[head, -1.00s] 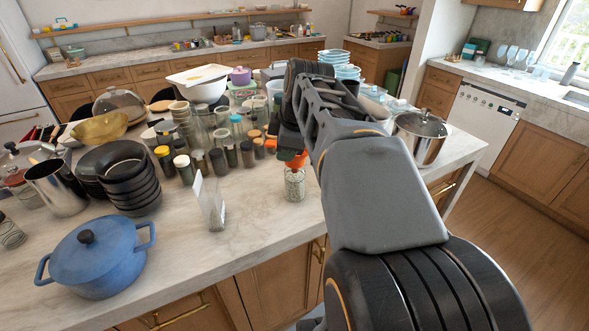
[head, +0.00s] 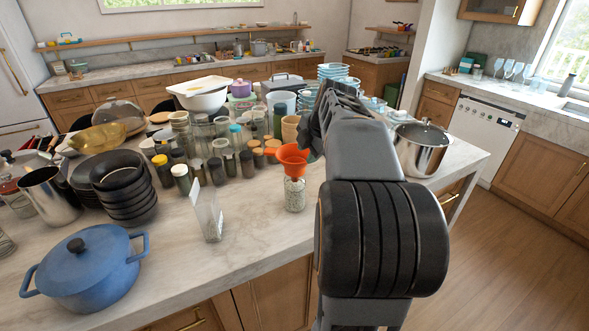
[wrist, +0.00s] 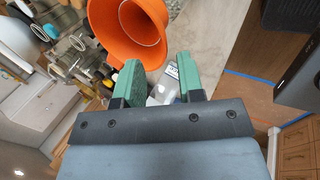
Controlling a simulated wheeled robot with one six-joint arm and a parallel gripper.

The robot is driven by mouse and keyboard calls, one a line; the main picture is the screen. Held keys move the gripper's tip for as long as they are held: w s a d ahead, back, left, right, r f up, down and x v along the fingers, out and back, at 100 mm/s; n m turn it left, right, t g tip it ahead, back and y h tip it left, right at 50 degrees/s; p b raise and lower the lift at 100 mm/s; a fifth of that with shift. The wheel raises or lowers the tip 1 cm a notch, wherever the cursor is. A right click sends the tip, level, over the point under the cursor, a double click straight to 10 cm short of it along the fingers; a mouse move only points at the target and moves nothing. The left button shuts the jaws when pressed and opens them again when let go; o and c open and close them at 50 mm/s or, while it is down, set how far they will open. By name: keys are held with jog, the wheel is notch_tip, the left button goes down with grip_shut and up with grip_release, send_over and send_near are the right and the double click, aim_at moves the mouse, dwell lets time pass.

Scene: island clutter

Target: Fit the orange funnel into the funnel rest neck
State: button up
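The orange funnel (head: 293,156) stands upright, wide mouth up, on the clear jar (head: 295,194) with pale contents near the island's front edge. Its spout end goes down at the jar's neck; how deep it sits is hard to tell. In the wrist view the funnel (wrist: 130,30) shows its open mouth, beyond and to the left of my green fingertips. My gripper (wrist: 157,80) is open, with a clear gap between the fingers and nothing held. In the head view my arm hides the gripper.
A clear upright stand (head: 207,214) is left of the jar. Several spice jars (head: 222,158) crowd behind it. A blue pot (head: 84,268) is at the front left and a steel pot (head: 418,150) at the right. Bare marble (head: 250,225) lies before the jar.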

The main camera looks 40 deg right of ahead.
aim_at(300, 169)
jog(key=shift+p+x, duration=0.55)
jog(key=shift+x, duration=2.4)
jog(key=shift+s+d, duration=0.1)
jog(key=shift+c, duration=0.3)
